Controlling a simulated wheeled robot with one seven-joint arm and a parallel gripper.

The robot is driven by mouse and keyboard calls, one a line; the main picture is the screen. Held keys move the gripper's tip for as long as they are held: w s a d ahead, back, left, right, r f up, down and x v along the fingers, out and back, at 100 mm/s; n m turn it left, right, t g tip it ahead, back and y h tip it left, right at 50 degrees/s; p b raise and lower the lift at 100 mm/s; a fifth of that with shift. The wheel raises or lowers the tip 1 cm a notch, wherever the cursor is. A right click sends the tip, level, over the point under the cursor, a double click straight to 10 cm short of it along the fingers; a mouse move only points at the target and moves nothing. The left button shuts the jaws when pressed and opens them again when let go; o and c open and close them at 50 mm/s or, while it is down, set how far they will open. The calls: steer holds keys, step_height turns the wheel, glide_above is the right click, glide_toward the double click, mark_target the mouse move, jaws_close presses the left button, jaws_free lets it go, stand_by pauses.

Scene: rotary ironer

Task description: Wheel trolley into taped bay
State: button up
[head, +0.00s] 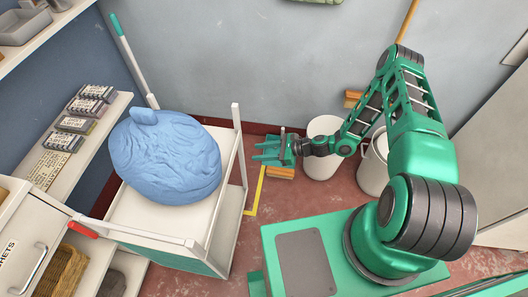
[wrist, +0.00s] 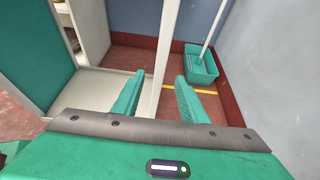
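The white trolley (head: 147,207) stands left of centre in the head view, with a large blue bundle (head: 165,160) on its top. A white upright post (head: 239,140) rises at its right side. The post also shows in the wrist view (wrist: 168,45), lined up in the gap between the fingers. My gripper (head: 262,150) is open and points at this post from the right; I cannot tell whether it touches. Yellow floor tape (head: 261,188) shows right of the trolley, and a strip shows in the wrist view (wrist: 200,91). Most of the bay outline is hidden.
White bins (head: 322,165) stand by the back wall, right of my gripper. A wooden brush (head: 280,173) lies below the gripper. A teal mop bucket (wrist: 201,66) stands in the wall corner. White shelves (head: 84,150) with boxes line the left. Some red floor is clear near the tape.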

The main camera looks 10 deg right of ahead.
mark_target(243, 153)
steer(key=x, duration=1)
jaws_close()
steer(key=shift+d, duration=0.1)
stand_by(1.2)
